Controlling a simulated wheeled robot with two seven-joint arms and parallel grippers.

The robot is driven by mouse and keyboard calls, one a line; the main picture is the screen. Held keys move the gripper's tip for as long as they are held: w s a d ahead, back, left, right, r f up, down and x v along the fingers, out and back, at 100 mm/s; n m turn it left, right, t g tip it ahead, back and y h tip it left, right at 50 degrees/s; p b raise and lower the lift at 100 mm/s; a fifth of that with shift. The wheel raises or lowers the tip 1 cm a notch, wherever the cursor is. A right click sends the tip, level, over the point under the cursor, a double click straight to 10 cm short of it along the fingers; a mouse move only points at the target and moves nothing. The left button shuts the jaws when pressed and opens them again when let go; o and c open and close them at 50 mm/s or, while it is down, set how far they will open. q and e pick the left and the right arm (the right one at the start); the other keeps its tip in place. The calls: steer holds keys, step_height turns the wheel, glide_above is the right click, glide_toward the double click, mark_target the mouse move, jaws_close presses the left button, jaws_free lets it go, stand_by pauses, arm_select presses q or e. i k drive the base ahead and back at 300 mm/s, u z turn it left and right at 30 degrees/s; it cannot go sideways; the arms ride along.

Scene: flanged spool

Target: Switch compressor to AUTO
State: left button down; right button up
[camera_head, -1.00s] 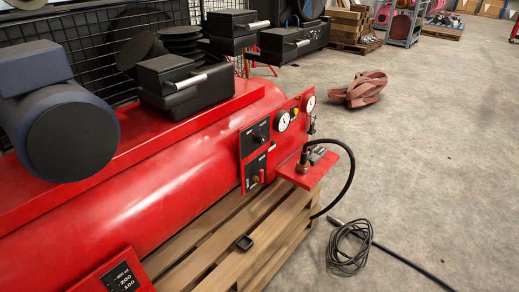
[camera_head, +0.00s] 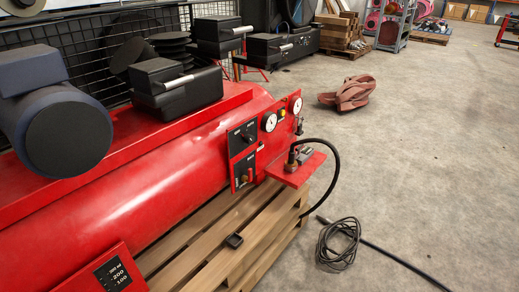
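The red compressor tank (camera_head: 130,185) lies on a wooden pallet in the left half of the head view. Near its right end is a control panel (camera_head: 247,138) with a black rotary knob between small white labels. The lettering is too small to read, so I cannot tell the knob's setting. Below the knob is a second dark plate with a brass-coloured part (camera_head: 244,180). Two white gauges (camera_head: 269,122) and a small yellow part sit to the right of the knob. Neither of my grippers is in view.
The wooden pallet (camera_head: 200,245) juts out in front of the tank, with a small black piece on it. A red shelf (camera_head: 296,170) carries a fitting and a black hose. A coiled hose (camera_head: 338,243) lies on the floor. Open concrete floor (camera_head: 430,150) is on the right.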

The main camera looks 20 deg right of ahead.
mark_target(249, 138)
steer(key=k, duration=1)
steer(key=z, duration=1.1)
steer(key=i, duration=1.65)
steer(key=u, duration=1)
steer(key=i, duration=0.4)
steer(key=u, duration=0.35)
